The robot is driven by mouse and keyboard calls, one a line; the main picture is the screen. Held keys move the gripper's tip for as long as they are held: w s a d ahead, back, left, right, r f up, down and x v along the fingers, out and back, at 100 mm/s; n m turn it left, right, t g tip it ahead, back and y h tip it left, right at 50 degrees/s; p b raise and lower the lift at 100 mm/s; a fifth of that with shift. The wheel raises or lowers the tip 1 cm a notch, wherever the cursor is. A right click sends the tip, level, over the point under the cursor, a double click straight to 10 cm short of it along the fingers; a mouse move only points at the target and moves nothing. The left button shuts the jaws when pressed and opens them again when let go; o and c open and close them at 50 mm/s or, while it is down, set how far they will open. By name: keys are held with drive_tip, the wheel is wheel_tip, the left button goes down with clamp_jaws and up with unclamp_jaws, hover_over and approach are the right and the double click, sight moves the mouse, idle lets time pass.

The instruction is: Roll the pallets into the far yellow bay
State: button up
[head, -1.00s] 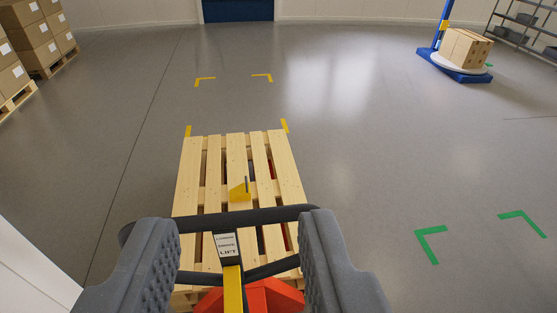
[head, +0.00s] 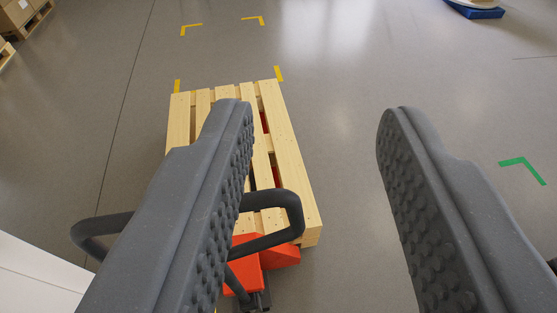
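A light wooden pallet (head: 290,160) sits on a red pallet jack (head: 270,252), whose red forks show between the slats. I cannot tell how many pallets are stacked. The jack's black loop handle (head: 292,218) is below my gripper (head: 316,110). My left finger crosses in front of the handle and hides its middle; the handle's right end shows in the gap between the fingers. My gripper is open wide and empty. The far yellow bay shows as two corner marks (head: 256,20) on the floor beyond the pallet. Two nearer yellow marks (head: 278,74) lie at the pallet's far corners.
The grey floor between the pallet and the far marks is clear. A green corner mark (head: 524,167) is on the floor at right. A white panel (head: 38,280) fills the lower left.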

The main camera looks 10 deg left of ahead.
drive_tip(key=shift+d, duration=0.35)
drive_tip(key=o, duration=0.3)
drive_tip(key=m+g+p, duration=1.3)
drive_tip(key=m+p, duration=0.2)
drive_tip(key=p, duration=0.1)
hover_over(246, 207)
drive_tip(key=s, duration=0.1)
drive_tip(key=s+x, duration=0.2)
drive_tip(key=x, duration=0.7)
drive_tip(key=s+f+x, duration=0.1)
drive_tip(key=s+x, duration=0.1)
drive_tip(key=x, duration=0.6)
drive_tip(key=shift+y, duration=0.3)
drive_tip(key=p+x, duration=0.2)
drive_tip(key=x, duration=1)
drive_tip(key=shift+w+f, duration=0.15)
drive_tip(key=shift+f, duration=0.25)
drive_tip(key=shift+d, duration=0.1)
clamp_jaws()
